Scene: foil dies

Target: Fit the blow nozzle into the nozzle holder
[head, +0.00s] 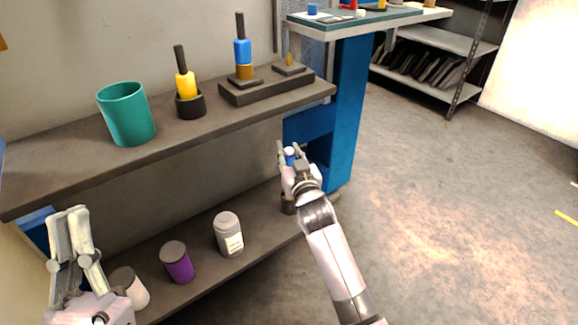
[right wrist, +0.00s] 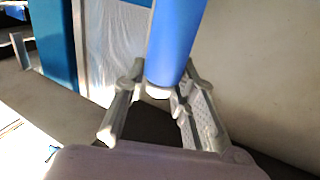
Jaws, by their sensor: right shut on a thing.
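My right gripper (head: 291,153) is shut on a blue cylindrical piece with a white end, which I take to be the blow nozzle (head: 290,157). The right wrist view shows this blue nozzle (right wrist: 175,45) between the fingers (right wrist: 165,95), its white end toward the palm. A dark cup-like piece (head: 288,206) on the lower shelf, mostly hidden behind my right gripper, may be the nozzle holder; I cannot tell for sure. The held nozzle is above it in the picture. My left gripper (head: 68,212) appears open and empty at the lower left.
The upper shelf (head: 55,180) carries a teal cup (head: 127,115), a yellow-handled tool (head: 186,86) in a dark cup, and a blue-handled tool (head: 242,52) on a dark block. The lower shelf holds a white jar (head: 228,235) and a purple jar (head: 177,263). The floor at right is open.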

